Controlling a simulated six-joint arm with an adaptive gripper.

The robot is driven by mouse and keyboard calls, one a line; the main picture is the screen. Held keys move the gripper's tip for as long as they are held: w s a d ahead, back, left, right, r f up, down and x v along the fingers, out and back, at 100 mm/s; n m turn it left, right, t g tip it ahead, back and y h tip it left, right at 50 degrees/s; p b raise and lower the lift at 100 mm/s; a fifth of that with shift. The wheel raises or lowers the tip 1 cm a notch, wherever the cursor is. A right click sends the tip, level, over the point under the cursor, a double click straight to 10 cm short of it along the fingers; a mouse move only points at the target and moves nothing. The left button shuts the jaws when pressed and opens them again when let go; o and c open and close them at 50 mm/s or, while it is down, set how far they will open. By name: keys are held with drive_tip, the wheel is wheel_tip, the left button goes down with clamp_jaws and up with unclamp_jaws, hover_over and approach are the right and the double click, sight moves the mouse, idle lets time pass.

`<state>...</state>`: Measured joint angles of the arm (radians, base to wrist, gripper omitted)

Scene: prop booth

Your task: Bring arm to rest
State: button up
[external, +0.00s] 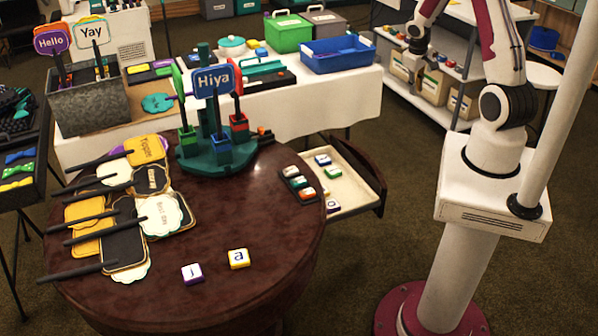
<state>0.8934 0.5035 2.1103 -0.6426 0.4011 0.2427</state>
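My arm stands on a white pedestal at the right of the external view, and its upper links run out of the top edge. My gripper (414,46) appears as a small dark shape at the upper right, hanging in front of the shelf and well away from the round table (265,240). Its fingers are too small and dark to tell whether they are open or shut, or hold anything.
Two letter blocks, purple (192,274) and yellow (238,258), lie on the round table. A teal sign stand (190,155) and several flat signs (100,245) occupy its left and back. An open drawer (350,190) juts out on the right.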

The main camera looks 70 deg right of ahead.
drive_tip(key=s+a+r+n+t+y, duration=0.1)
drive_tip(key=a+r+n+t, duration=0.1)
drive_tip(key=a+r, duration=0.6)
drive_tip(key=s+a+r+n+t+y, duration=0.1)
drive_tip(key=a+r, duration=0.8)
drive_tip(key=a, duration=1)
drive_tip(key=a+r+n+t+y, duration=0.1)
drive_tip(key=a+r+n+t, duration=0.2)
drive_tip(key=a+r, duration=0.5)
drive_tip(key=a, duration=0.6)
drive_tip(key=shift+s+r+y, duration=0.3)
drive_tip(key=shift+s, duration=0.1)
